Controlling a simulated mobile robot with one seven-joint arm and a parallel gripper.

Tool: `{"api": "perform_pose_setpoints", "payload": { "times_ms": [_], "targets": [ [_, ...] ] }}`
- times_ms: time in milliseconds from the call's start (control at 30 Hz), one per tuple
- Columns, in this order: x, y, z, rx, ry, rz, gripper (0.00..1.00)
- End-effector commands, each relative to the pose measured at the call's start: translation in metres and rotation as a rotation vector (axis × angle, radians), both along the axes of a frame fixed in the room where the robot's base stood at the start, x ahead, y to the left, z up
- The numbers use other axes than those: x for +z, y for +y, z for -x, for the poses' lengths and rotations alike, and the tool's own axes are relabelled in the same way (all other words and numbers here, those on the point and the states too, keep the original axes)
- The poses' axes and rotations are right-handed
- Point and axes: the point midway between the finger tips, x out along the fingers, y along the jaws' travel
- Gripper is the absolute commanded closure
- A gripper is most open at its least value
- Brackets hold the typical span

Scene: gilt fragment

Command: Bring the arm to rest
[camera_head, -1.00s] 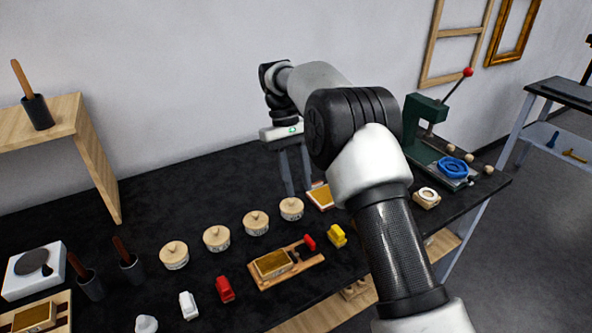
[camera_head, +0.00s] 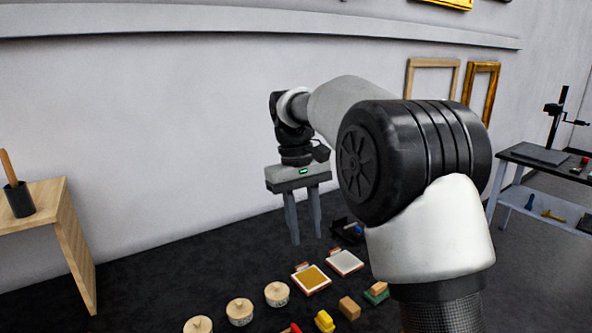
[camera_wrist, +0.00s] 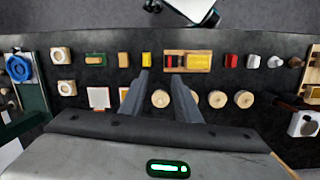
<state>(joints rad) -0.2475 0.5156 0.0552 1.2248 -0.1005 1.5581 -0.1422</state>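My gripper (camera_head: 306,239) hangs fingers-down above the black worktable (camera_head: 190,275), near the back wall. Its two grey fingers are apart with nothing between them. The wrist view also shows the open gripper (camera_wrist: 160,77) over the table, with free space under the fingertips and the items lying below. My white and black arm fills the right middle of the head view and hides part of the table.
Round wooden-lidded pots (camera_head: 240,311), a gold pad (camera_head: 311,279), a white pad (camera_head: 344,262), and red, yellow and wooden blocks (camera_head: 349,307) lie below the gripper. A wooden shelf (camera_head: 75,245) with a dark cup stands left. Air around the gripper looks clear.

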Motion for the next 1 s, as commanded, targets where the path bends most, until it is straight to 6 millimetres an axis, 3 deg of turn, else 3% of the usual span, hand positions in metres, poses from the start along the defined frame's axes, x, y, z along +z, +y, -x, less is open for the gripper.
{"api": "perform_pose_setpoints", "payload": {
  "times_ms": [33,100,333,500,700,833,1000],
  "targets": [
    [0.024,-0.014,0.015,-0.027,-0.046,-0.012,0.70],
    [0.045,-0.030,0.036,-0.066,-0.106,-0.030,0.70],
    [0.086,-0.078,0.117,-0.193,-0.303,-0.091,0.70],
    [0.087,-0.105,0.182,-0.292,-0.448,-0.135,0.70],
    [0.066,-0.122,0.236,-0.383,-0.581,-0.177,0.70],
    [0.054,-0.126,0.251,-0.413,-0.623,-0.191,0.70],
    [0.049,-0.127,0.256,-0.423,-0.636,-0.195,0.70]
  ]
}}
